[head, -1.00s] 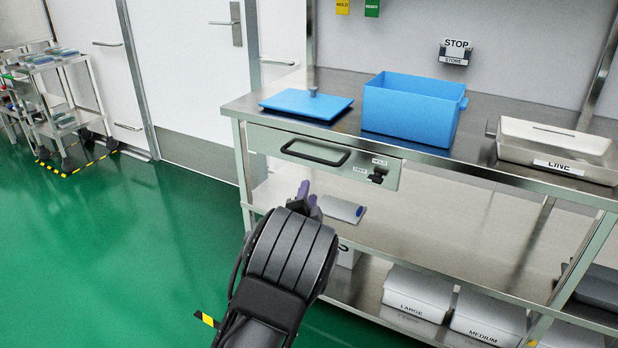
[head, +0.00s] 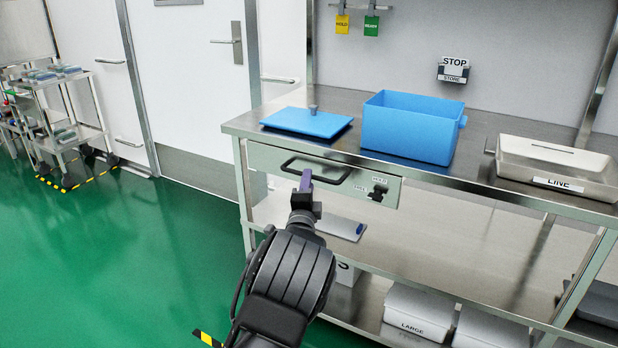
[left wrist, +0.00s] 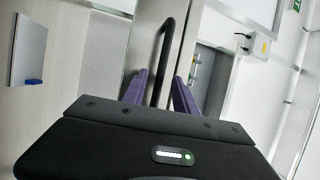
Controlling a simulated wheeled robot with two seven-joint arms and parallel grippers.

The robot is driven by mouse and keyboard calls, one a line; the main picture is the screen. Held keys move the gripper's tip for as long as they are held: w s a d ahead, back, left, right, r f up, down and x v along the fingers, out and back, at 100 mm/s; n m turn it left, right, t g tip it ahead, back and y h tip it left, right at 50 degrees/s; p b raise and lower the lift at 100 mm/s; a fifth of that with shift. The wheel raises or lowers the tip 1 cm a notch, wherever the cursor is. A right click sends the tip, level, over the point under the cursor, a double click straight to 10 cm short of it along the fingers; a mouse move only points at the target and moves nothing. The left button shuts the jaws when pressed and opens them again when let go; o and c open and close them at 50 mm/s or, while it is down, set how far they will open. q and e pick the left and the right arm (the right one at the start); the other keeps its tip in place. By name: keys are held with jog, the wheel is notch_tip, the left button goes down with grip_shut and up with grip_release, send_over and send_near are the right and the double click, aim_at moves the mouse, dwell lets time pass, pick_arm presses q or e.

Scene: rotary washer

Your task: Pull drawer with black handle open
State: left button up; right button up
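The drawer (head: 262,158) has a grey front under the left end of the steel bench top and looks closed. Its black bar handle (head: 338,181) is on the left part of the front. My left gripper (head: 306,180) is at the left part of the handle. In the left wrist view, the purple fingers of my left gripper (left wrist: 160,90) are apart, with the black handle (left wrist: 164,50) showing between them; I cannot tell if they touch it. A dark latch (head: 378,192) with small labels sits at the right of the drawer front. My right gripper is not in view.
A blue lid (head: 305,123), an open blue box (head: 405,135) and a grey tray labelled LINE (head: 545,160) stand on the bench top (head: 480,182). Lower shelves hold a flat panel (head: 342,228) and pale bins (head: 420,310).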

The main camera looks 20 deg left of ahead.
pick_arm(q)
jog(key=shift+x, duration=1.7)
grip_shut()
